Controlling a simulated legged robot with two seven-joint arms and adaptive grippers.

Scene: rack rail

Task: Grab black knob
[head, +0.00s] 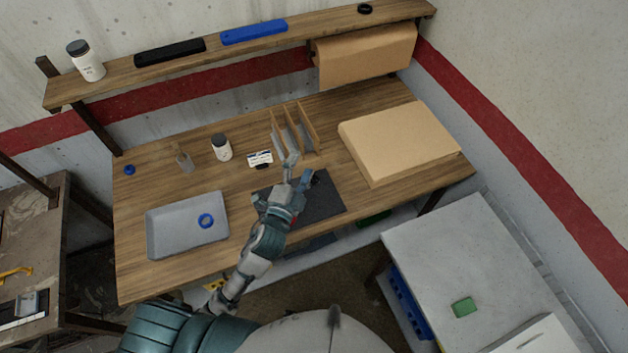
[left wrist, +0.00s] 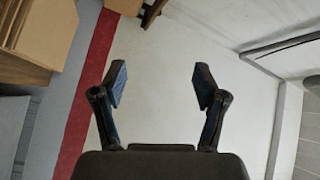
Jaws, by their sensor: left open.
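A small round black piece (head: 364,9), which looks like the black knob, lies on the upper shelf near its right end in the head view. My left gripper (head: 300,168) is over the worktable, above the dark mat and in front of the wooden dividers, well below and to the left of that piece. In the left wrist view my left gripper (left wrist: 161,84) is open, with nothing between its fingers. The black piece does not show there. My right gripper is not in view.
The shelf (head: 120,82) also holds a white jar (head: 85,61), a black bar (head: 170,52) and a blue bar (head: 254,32). On the table are a grey tray (head: 165,240) with a blue ring (head: 206,221), wooden dividers (head: 307,125) and a large cardboard box (head: 400,140).

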